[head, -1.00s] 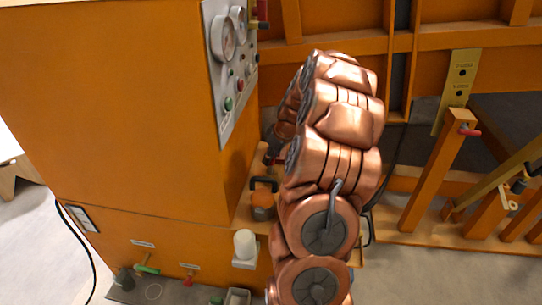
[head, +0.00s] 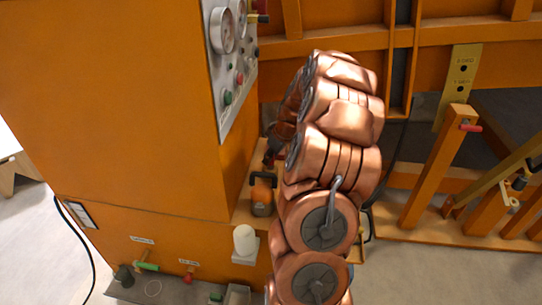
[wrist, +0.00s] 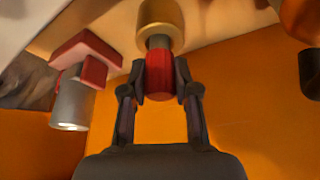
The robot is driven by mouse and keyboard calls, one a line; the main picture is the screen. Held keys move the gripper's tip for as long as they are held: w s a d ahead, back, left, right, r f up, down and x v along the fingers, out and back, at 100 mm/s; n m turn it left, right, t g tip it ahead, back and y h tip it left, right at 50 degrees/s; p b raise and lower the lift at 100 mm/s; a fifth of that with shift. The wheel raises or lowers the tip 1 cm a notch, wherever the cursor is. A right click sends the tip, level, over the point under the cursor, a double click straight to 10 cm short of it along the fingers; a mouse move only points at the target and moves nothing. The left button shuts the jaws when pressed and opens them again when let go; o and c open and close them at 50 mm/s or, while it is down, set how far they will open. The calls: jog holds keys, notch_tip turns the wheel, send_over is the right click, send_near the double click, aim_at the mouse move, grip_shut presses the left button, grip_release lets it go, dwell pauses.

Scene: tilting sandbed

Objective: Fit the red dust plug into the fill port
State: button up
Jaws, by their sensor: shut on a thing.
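In the wrist view my gripper (wrist: 160,82) is shut on the red dust plug (wrist: 160,72), one dark finger on each side. A short grey stem (wrist: 159,42) shows at the plug's far end and meets a brass cylinder (wrist: 160,20), which may be the fill port. I cannot tell whether the stem is inside the brass or only against it. The plug and brass look roughly in line. In the head view my copper arm hides most of the gripper and the plug.
A red handle (wrist: 85,58) on a metal cylinder (wrist: 72,105) is left of the gripper. A dark round part (wrist: 309,72) is at right. In the head view, the orange cabinet (head: 120,110) has a gauge panel (head: 228,70); a white cup (head: 245,240) sits low beside it.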

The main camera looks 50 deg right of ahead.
jog(key=shift+f, duration=0.35)
jog(key=o, duration=1)
jog(key=v, duration=1.2)
jog(key=shift+w, duration=0.1)
jog(key=shift+r, duration=0.1)
